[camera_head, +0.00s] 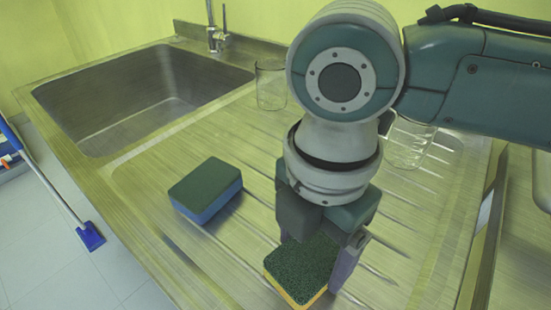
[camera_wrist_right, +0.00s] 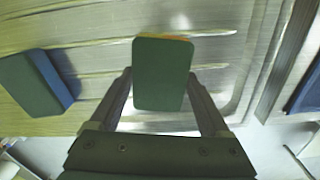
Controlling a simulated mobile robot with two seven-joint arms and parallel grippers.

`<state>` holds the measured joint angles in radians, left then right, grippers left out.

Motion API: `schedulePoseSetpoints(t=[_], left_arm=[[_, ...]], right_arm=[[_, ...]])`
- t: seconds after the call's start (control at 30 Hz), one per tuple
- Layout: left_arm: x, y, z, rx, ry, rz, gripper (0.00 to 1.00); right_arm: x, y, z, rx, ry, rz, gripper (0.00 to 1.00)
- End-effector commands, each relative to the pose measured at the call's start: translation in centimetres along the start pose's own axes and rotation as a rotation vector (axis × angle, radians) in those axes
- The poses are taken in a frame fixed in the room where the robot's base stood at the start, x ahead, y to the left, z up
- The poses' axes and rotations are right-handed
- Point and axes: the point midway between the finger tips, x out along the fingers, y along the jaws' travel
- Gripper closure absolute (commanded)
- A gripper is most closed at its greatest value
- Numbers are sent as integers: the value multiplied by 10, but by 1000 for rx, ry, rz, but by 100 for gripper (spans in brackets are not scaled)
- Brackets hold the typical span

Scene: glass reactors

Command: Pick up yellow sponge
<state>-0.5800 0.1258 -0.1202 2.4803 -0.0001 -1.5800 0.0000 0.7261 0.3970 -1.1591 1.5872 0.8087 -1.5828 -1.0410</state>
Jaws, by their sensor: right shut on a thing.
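The yellow sponge (camera_head: 301,268) has a dark green scouring top and a yellow-orange lower edge. It is at the front of the ridged steel drainboard. My right gripper (camera_head: 318,258) comes down over it from above, with a finger on either side. In the right wrist view the sponge (camera_wrist_right: 163,73) sits between the two fingers (camera_wrist_right: 163,95), and the gripper is shut on it. I cannot tell whether it is lifted off the board. My left gripper is not in view.
A blue sponge with a green top (camera_head: 206,189) lies to the left on the drainboard. A glass beaker (camera_head: 271,86) stands near the sink (camera_head: 140,95), and another beaker (camera_head: 408,143) stands behind my right arm. A blue squeegee (camera_head: 90,236) is beside the counter's left edge.

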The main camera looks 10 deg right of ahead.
Motion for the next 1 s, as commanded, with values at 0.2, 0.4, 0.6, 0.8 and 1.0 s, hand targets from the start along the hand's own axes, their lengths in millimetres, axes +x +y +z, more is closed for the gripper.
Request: schedulePoseSetpoints(t=[0.2, 0.4, 0.6, 0.8, 1.0], left_arm=[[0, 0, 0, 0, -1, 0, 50], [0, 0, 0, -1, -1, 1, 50], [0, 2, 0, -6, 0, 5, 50], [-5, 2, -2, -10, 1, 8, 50], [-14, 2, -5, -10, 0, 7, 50]], right_arm=[[0, 0, 0, 0, 0, 0, 58], [0, 0, 0, 0, 0, 0, 72], [-2, 0, 0, 0, 0, 1, 72], [-22, 1, 0, 0, 1, 3, 72], [-71, 2, 0, -1, 0, 7, 72]])
